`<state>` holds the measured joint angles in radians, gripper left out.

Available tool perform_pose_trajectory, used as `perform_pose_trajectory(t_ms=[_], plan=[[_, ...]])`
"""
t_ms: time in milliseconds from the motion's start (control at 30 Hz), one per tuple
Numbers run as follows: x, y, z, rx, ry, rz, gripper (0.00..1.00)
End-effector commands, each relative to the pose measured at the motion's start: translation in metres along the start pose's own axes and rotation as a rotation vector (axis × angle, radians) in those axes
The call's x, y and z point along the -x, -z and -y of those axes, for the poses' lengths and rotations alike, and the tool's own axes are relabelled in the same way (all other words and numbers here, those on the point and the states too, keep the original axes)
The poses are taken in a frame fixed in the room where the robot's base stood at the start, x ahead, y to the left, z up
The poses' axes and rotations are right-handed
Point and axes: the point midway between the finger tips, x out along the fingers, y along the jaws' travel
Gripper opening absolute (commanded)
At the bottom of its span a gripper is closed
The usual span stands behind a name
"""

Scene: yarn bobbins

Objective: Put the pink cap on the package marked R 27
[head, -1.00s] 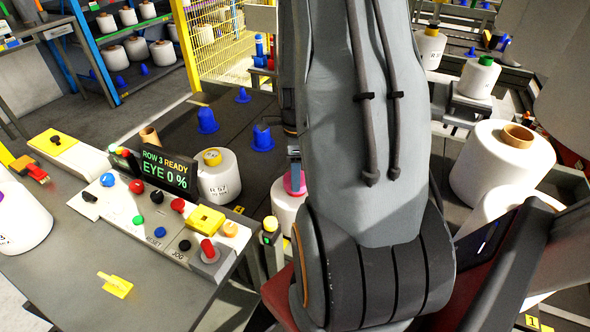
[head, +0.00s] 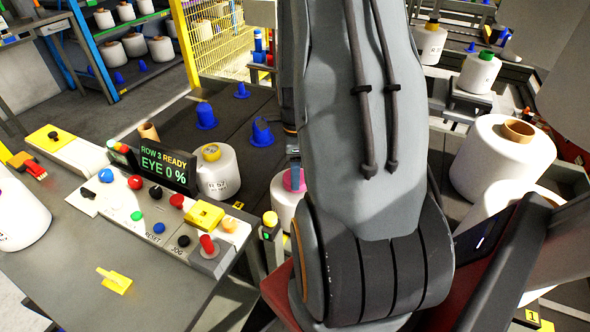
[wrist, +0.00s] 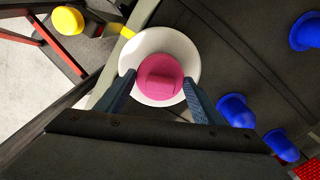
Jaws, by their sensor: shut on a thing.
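The pink cap (wrist: 160,78) is between the two fingers of my gripper (wrist: 160,84) in the wrist view. My gripper is shut on it. A white package (wrist: 138,50) is directly beneath the cap, which sits near the middle of its round top. I cannot tell whether the cap touches the package. In the head view the cap (head: 294,180) shows as a small pink patch over that white package (head: 284,205), partly hidden by my arm. No marking on this package can be read.
A white package with a yellow cap (head: 216,175), its label looking like R 57, stands to the left. Blue caps (head: 205,117) lie on the dark surface behind. The control panel (head: 150,215) with its "ROW 3 READY, EYE 0 %" display (head: 164,165) is at front left.

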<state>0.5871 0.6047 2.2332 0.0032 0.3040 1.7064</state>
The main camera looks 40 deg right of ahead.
Motion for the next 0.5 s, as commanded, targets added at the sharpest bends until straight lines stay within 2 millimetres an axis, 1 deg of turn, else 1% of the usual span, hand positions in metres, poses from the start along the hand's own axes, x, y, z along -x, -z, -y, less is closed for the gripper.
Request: perform_pose_trajectory(t_ms=[33,133,400,500], plan=[[-0.0003,0.0001,0.0,0.0,0.0,0.0,0.66],[-0.0001,0.0001,-0.0001,0.0,0.0,0.0,0.83],[0.0001,0.0,0.0,0.0,0.0,0.0,0.83],[0.0031,0.0,0.0004,0.0,0.001,0.0,0.83]])
